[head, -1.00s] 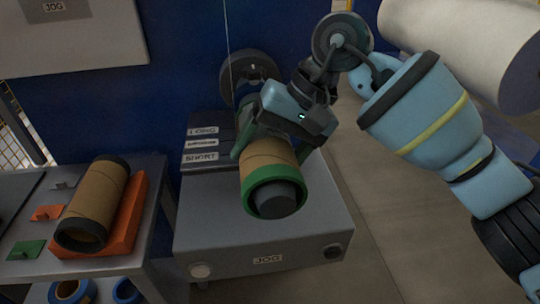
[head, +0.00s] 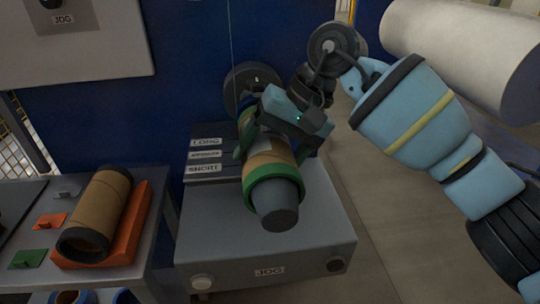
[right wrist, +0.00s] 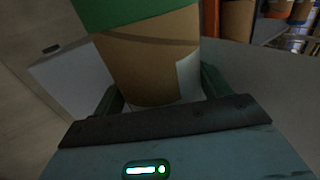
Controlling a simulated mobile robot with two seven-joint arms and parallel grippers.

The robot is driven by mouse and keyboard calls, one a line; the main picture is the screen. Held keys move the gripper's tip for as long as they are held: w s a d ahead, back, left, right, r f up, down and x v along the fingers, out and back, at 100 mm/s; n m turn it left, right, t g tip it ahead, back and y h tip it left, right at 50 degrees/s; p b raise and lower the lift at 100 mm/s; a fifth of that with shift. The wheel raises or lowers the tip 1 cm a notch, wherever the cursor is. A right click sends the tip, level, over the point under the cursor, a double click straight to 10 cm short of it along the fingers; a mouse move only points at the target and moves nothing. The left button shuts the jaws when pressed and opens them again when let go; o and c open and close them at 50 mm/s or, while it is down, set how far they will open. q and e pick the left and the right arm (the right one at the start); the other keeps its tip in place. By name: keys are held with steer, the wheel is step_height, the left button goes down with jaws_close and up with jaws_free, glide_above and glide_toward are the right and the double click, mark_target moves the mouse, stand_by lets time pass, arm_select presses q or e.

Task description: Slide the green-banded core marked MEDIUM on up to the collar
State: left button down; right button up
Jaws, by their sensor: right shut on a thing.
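The green-banded core (head: 262,156) is a brown cardboard tube with a green band at its near end. It sits around a dark grey mandrel (head: 277,216), whose rounded end sticks out of the near end. A dark round collar (head: 245,88) stands behind the core at the mandrel's far end. My right gripper (head: 280,148) is shut on the core from above. In the right wrist view the core (right wrist: 150,62) lies between the fingers, with part of a white label on it. The marking cannot be read. My left gripper is out of view.
The grey machine base (head: 230,222) carries labelled plates and a JOG label. At left, a table holds a black-ended core (head: 97,210) on an orange cradle (head: 133,225), beside small coloured tags. A large white roll (head: 460,55) is at upper right.

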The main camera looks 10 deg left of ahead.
steer(key=shift+w+a, duration=0.3)
steer(key=shift+w, duration=0.45)
steer(key=shift+r, duration=0.1)
steer(key=o, duration=1.2)
steer(key=shift+w, duration=0.15)
steer(key=shift+o, duration=0.2)
